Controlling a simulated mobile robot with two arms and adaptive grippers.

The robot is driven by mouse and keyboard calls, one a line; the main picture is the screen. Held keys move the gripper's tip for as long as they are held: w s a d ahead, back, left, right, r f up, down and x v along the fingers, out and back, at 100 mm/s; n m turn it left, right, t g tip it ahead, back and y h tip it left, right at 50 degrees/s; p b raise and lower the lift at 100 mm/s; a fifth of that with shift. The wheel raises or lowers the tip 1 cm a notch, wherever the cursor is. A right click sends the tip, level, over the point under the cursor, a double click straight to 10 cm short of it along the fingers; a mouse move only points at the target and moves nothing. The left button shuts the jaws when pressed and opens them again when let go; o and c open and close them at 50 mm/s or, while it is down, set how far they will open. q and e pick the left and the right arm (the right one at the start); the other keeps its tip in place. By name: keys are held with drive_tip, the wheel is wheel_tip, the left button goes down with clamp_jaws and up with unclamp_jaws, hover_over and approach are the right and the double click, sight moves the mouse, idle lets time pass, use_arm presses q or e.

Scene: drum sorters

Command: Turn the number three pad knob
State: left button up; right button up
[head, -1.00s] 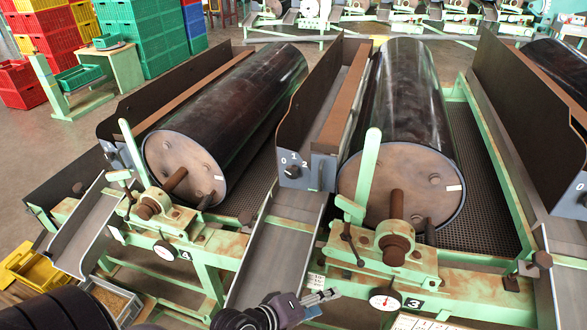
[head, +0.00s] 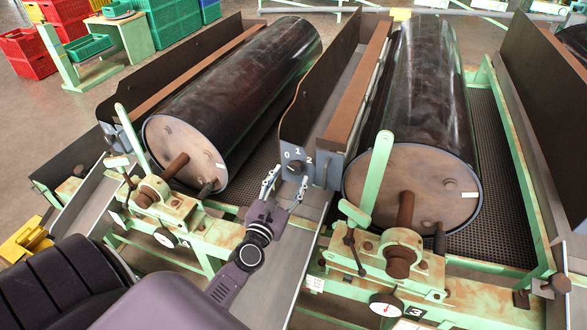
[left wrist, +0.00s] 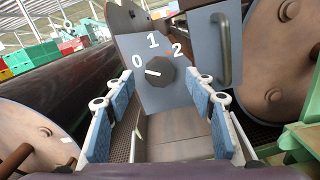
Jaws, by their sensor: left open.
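The knob (head: 294,167) is dark and faceted, on a grey panel (head: 321,172) marked 0, 1 and 2, at the front of the trough left of the drum with the 3 label. In the left wrist view the knob (left wrist: 161,72) has a white pointer mark turned toward 0. My left gripper (head: 287,181) is open just in front of the panel, its fingers spread to either side of the knob. In the left wrist view the blue-padded fingers (left wrist: 157,97) stand below the knob, apart from it. My right gripper is not in view.
A large drum (head: 418,185) stands right of the panel and another drum (head: 187,148) left of it. A metal chute (head: 273,262) slopes below the panel. A grey handle (left wrist: 227,50) sits right of the knob. A dial gauge (head: 385,306) is at lower right.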

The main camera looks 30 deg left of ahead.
sight(294, 170)
use_arm(q)
drive_tip(key=x, duration=0.2)
drive_tip(key=shift+w, duration=0.35)
drive_tip(key=shift+w+a, duration=0.15)
drive_tip(key=shift+w, duration=0.2)
drive_tip(key=c, duration=1.2)
drive_tip(key=shift+o, duration=0.2)
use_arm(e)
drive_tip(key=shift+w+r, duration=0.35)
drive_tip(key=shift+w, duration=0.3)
